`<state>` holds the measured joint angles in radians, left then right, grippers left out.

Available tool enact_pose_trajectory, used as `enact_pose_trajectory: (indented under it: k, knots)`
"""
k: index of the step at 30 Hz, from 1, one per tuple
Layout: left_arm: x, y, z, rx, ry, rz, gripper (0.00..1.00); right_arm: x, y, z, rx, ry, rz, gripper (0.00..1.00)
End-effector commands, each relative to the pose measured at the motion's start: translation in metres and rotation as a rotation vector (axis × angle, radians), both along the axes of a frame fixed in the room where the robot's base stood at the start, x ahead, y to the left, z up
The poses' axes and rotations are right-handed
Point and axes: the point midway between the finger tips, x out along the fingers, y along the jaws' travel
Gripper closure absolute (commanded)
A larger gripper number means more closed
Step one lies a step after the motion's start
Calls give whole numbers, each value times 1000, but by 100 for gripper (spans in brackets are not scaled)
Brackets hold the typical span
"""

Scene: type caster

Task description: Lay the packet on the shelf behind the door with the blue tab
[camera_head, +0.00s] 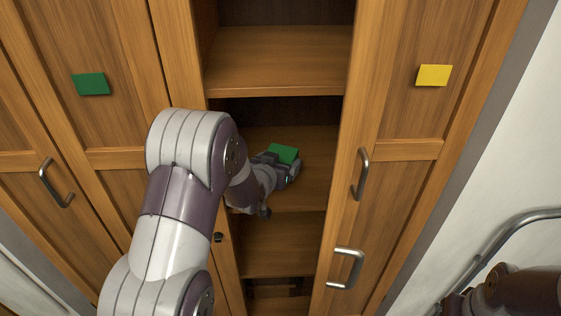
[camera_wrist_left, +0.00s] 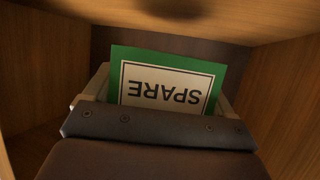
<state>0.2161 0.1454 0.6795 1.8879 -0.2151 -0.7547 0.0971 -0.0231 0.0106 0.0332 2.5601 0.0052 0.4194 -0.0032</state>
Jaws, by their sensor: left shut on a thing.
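The packet (camera_head: 284,153) is green; in the wrist view (camera_wrist_left: 205,70) it shows a white label reading SPARE, upside down. My left gripper (camera_head: 282,170) is shut on it, inside the open middle section of the wooden cabinet. The packet is over a middle shelf (camera_head: 315,150); I cannot tell whether it touches it. A green tab (camera_head: 91,84) is on the door left of the opening, and a yellow tab (camera_head: 433,75) is on the door to the right. No blue tab shows in either view. My right gripper is out of view.
Another shelf (camera_head: 280,60) is above the packet and a lower one (camera_head: 275,245) is below. Side walls stand close on both sides in the wrist view. Metal handles (camera_head: 362,173) and (camera_head: 349,268) stick out right of the opening. A grey rail (camera_head: 515,225) curves at right.

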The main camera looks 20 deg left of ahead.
Motion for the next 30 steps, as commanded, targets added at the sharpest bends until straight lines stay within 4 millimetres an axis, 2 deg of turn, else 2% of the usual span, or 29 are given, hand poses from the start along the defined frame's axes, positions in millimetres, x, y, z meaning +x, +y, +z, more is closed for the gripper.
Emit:
enact_pose_trajectory:
  k: [7, 12, 23, 24, 25, 30]
  knots:
    - [2, 0, -22, 1, -11, 1, 100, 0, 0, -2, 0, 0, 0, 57]
    - [2, 0, -48, 1, -10, 0, 100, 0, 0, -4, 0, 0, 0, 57]
    - [2, 0, -53, 2, -12, 0, 100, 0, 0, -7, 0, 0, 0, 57]
    - [0, 0, -56, 1, -3, 0, 9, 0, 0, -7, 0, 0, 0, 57]
    - [0, 0, -56, 1, -3, 0, 0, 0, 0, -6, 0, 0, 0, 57]
    - [0, 0, -55, 0, -3, 0, 0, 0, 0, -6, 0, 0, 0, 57]
